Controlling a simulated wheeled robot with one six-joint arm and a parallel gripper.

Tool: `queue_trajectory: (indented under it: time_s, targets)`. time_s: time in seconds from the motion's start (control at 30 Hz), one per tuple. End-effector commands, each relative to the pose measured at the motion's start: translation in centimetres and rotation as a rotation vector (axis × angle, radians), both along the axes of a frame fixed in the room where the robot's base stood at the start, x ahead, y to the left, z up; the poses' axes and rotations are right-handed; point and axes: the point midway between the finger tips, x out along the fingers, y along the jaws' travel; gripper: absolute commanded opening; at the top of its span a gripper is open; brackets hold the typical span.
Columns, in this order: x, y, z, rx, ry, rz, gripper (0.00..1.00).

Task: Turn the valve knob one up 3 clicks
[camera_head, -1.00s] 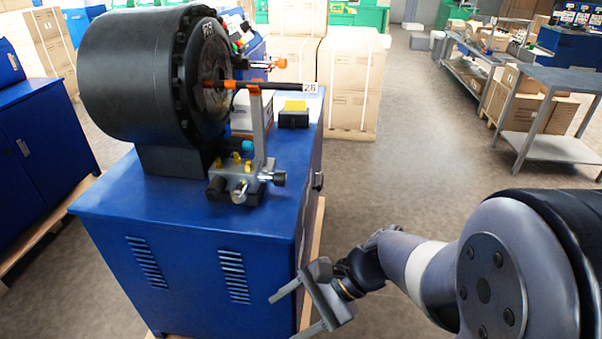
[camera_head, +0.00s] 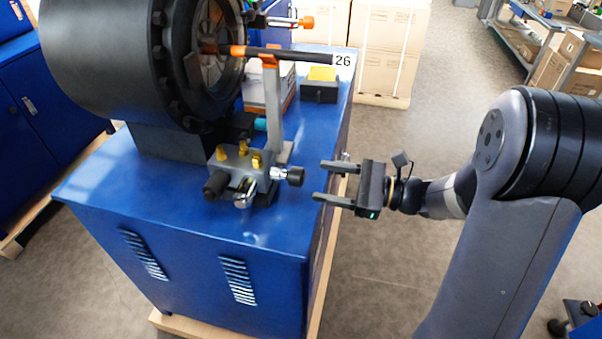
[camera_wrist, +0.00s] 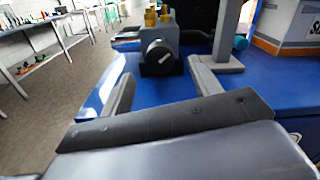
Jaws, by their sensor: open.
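The valve block (camera_head: 238,166) sits on the blue cabinet top, with brass fittings on top. A black knob (camera_head: 295,176) on a silver stem points right from it, toward my gripper. Another black knob (camera_head: 215,184) and a silver fitting (camera_head: 245,194) face the front. My gripper (camera_head: 318,181) is open and empty, just right of the right-hand knob and apart from it. In the wrist view the round black knob (camera_wrist: 159,52), with a light mark on its face, lies ahead between the two open fingers (camera_wrist: 160,80).
The large black crimper head (camera_head: 110,60) stands on the blue cabinet (camera_head: 190,235). A grey upright (camera_head: 273,110) holds a black rod tagged 26 behind the valve block. A black box with a yellow top (camera_head: 320,90) stands behind.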

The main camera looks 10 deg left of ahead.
Motion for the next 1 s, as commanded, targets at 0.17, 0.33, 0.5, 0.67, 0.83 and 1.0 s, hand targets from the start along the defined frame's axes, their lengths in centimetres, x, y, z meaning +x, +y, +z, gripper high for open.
queue_trajectory:
  time_s: [0.17,0.33,0.5,0.67,0.83,1.0]
  targets:
    - [0.3,3.3,0.0,0.0,0.001,0.005,0.59]
    - [0.7,5.4,0.0,-0.001,0.0,0.003,0.59]
    - [0.8,6.3,0.0,0.0,0.0,0.001,0.59]
    - [0.9,6.5,0.0,-0.001,0.0,0.0,0.59]
    - [0.9,6.5,0.0,-0.001,0.0,0.0,0.57]
    - [0.9,6.5,0.0,-0.001,0.0,0.0,0.43]
